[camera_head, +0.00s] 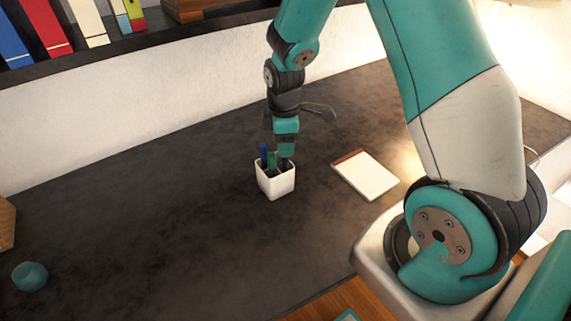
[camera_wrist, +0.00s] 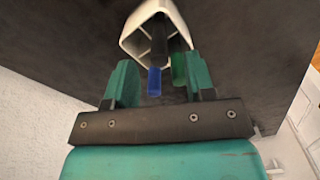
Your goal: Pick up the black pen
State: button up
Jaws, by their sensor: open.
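The white pen holder (camera_head: 276,183) stands upright on the dark desk; it also shows at the top of the wrist view (camera_wrist: 135,40). A blue pen (camera_head: 264,152) and a green pen (camera_head: 271,160) stick up from it. In the wrist view, the blue pen (camera_wrist: 154,82) and the green pen (camera_wrist: 179,68) show between my fingers. A dark strip inside the holder may be the black pen, but I cannot tell it surely from shadow. My gripper (camera_wrist: 161,80) is open, pointing down at the holder's top, with its fingers on either side of the pens.
A notepad (camera_head: 366,176) lies on the desk (camera_head: 150,210) right of the holder. A teal cup (camera_head: 30,276) stands at the far left front. A shelf with several books (camera_head: 45,25) runs along the back wall.

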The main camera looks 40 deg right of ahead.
aim_at(286, 161)
jog(key=shift+d+f+p, duration=0.1)
jog(key=shift+f+p, duration=0.75)
jog(key=shift+f, duration=1.85)
jog(key=shift+c, duration=0.3)
grip_shut()
